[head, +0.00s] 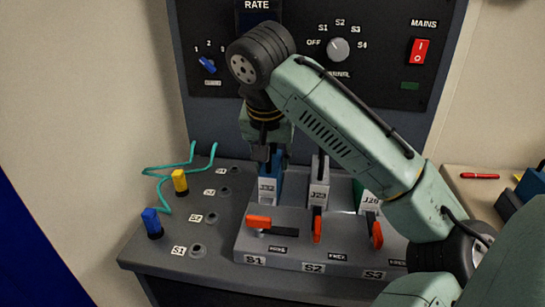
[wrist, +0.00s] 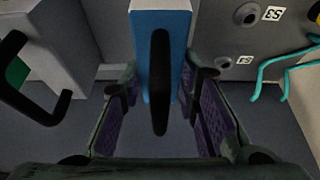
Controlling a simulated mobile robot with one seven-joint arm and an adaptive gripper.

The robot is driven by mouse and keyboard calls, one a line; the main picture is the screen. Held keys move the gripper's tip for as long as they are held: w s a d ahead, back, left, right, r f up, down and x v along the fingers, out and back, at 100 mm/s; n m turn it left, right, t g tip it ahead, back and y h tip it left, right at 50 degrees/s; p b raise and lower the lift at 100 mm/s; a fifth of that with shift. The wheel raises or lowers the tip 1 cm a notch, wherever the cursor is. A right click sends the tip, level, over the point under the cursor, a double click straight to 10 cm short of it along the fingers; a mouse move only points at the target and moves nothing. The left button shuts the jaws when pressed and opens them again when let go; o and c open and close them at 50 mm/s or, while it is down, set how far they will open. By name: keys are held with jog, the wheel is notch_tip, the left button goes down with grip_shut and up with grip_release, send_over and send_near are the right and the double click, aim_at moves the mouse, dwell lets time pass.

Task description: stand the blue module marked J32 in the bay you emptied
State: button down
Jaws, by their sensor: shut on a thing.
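The blue module (head: 277,172) stands upright at the S1 bay of the grey rack (head: 300,250). Its front label is too small to read surely, and I cannot tell whether it is fully seated. My gripper (head: 266,158) is above it, pointing down and shut on it. In the wrist view the blue module (wrist: 163,20) and its black handle (wrist: 160,85) lie between the fingers of my gripper (wrist: 160,112). The S1 lever (head: 258,222) lies sideways, its dark arm pointing right.
A grey module marked J28 (head: 319,185) stands at S2. A green-sided module marked J29 (head: 369,200) stands at S3, partly behind my arm. Their levers point toward the front. Blue (head: 152,222) and yellow (head: 180,181) plugs with teal cables stand at left.

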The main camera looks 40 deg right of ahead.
jog(key=shift+f, duration=0.1)
jog(key=c, duration=1.2)
grip_release()
jog(key=shift+o, duration=0.2)
jog(key=v, duration=1.2)
